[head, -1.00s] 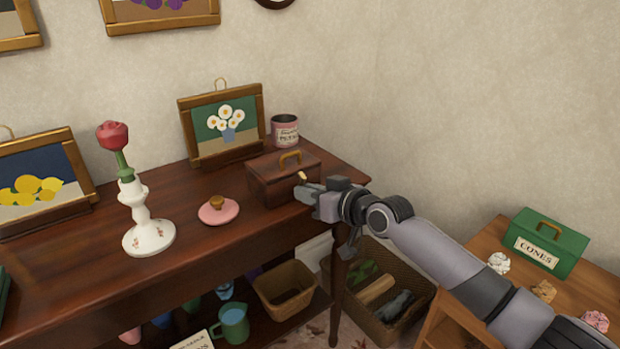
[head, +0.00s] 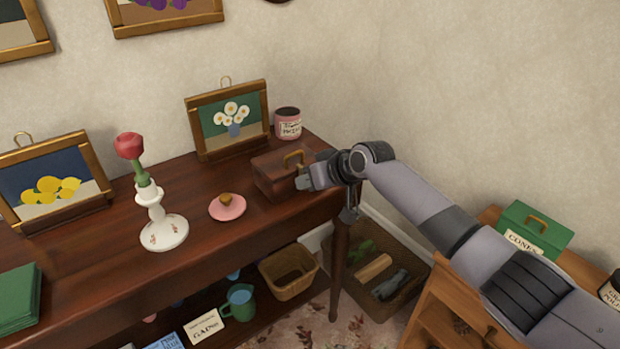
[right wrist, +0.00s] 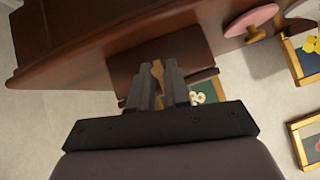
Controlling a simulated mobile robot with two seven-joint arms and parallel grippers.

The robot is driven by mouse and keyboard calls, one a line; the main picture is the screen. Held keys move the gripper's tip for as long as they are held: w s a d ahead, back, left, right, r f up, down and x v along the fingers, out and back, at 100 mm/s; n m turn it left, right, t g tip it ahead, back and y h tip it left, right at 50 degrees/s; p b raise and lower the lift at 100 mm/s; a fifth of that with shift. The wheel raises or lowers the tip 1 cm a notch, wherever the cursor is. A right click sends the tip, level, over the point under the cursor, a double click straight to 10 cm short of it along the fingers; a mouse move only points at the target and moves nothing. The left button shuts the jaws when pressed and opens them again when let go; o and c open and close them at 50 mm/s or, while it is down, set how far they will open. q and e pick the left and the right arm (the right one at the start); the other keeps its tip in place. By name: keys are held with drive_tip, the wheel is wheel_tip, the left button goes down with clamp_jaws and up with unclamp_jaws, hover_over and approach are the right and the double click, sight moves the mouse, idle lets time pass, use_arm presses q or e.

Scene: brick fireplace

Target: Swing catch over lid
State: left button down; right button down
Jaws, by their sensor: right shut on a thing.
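A brown wooden box (head: 277,178) with a closed lid and a brass handle (head: 293,159) sits at the right end of the dark table. My right gripper (head: 303,181) is at the box's right front side. In the right wrist view my right gripper (right wrist: 159,78) has its fingers around a small brass catch (right wrist: 157,70) at the box (right wrist: 165,45). The fingers hide most of the catch, so I cannot tell its exact angle. My left gripper is not in view.
On the table (head: 110,265) stand a pink lid (head: 228,208), a white candlestick with a rose (head: 163,232), a daisy picture (head: 228,118) and a pink tin (head: 288,123). A green box (head: 534,230) stands on the right cabinet. Baskets sit below.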

idle(0.3)
drive_tip(key=c, duration=1.2)
unclamp_jaws()
drive_tip(key=shift+o, duration=0.2)
drive_tip(key=shift+s+d+r, duration=0.2)
drive_tip(key=shift+s+r, duration=0.05)
drive_tip(key=shift+r, duration=0.1)
drive_tip(key=p+v, duration=0.1)
drive_tip(key=v, duration=0.5)
drive_tip(key=shift+s, duration=0.15)
